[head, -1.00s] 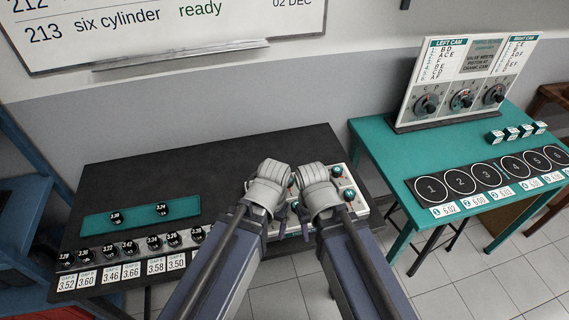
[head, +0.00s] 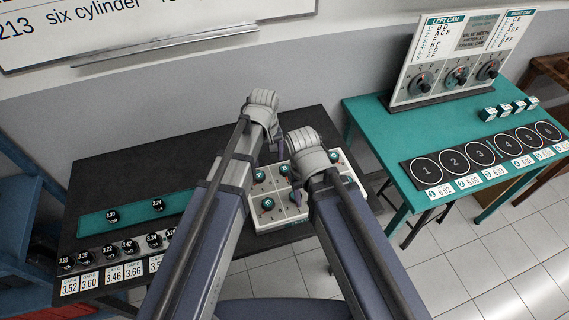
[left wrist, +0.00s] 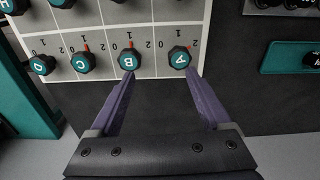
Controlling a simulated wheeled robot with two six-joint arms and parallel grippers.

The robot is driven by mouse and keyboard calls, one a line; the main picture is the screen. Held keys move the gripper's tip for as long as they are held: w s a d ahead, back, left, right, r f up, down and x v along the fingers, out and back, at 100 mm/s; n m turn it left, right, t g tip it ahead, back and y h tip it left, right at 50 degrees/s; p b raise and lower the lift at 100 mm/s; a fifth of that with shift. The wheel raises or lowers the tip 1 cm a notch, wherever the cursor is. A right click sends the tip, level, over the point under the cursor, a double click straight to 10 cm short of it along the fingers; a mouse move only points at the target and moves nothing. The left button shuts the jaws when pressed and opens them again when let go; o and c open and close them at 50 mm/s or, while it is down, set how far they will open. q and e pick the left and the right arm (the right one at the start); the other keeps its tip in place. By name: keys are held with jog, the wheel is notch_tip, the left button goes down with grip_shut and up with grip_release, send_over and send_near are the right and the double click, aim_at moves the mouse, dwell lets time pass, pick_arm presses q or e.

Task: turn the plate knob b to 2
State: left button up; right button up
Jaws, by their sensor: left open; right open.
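The plate knob B (left wrist: 129,60) is a teal-topped black knob in the edge row of a pale panel (left wrist: 170,12) in the left wrist view. Its red pointer is toward the top of the picture, near the middle mark. Knob A (left wrist: 179,57) is to its right and knob C (left wrist: 81,62) to its left. My left gripper (left wrist: 160,80) is open and empty, its fingertips just short of the row, around B and A. In the head view my left gripper (head: 275,148) is over the panel's far edge. My right gripper (head: 299,190) is open over the panel, its fingertips partly hidden.
The panel lies on a black table (head: 130,175) with a teal tray (head: 135,215) and several labelled round pieces at left. A teal table (head: 375,120) with numbered circles and a cam dial board (head: 455,65) stands at right.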

pick_arm(q)
jog(key=n, duration=0.2)
send_over(285, 168)
jog(key=shift+w, duration=0.1)
notch_tip(285, 168, down, 8)
jog(key=b, duration=0.8)
jog(key=shift+r, duration=0.1)
grip_shut()
